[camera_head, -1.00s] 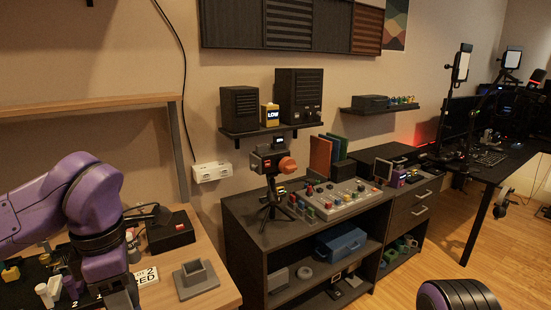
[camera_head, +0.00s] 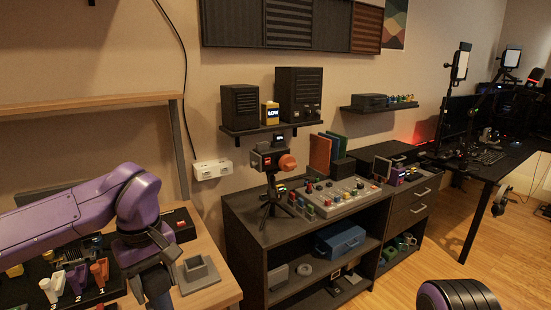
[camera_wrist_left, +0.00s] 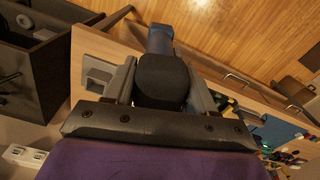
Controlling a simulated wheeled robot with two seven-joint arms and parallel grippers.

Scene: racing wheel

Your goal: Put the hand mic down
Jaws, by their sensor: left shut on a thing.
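My left gripper (camera_wrist_left: 163,88) is shut on the hand mic (camera_wrist_left: 163,76), which has a dark rounded head and a blue-grey part stretching away beyond the fingers. In the head view, my left gripper (camera_head: 156,288) points down at the front right of the wooden desk, and its fingertips and the mic cannot be made out clearly. A grey square holder (camera_head: 196,273) lies on the desk just right of the gripper. The holder also shows left of the fingers in the left wrist view (camera_wrist_left: 97,74). My right gripper is out of view.
A black tray with numbered slots (camera_head: 70,285) holds coloured pieces left of the gripper. A black box with a red top (camera_head: 180,226) stands behind the holder. A dark cabinet (camera_head: 300,225) with a mixer and a tripod camera stands to the right, beyond the desk edge.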

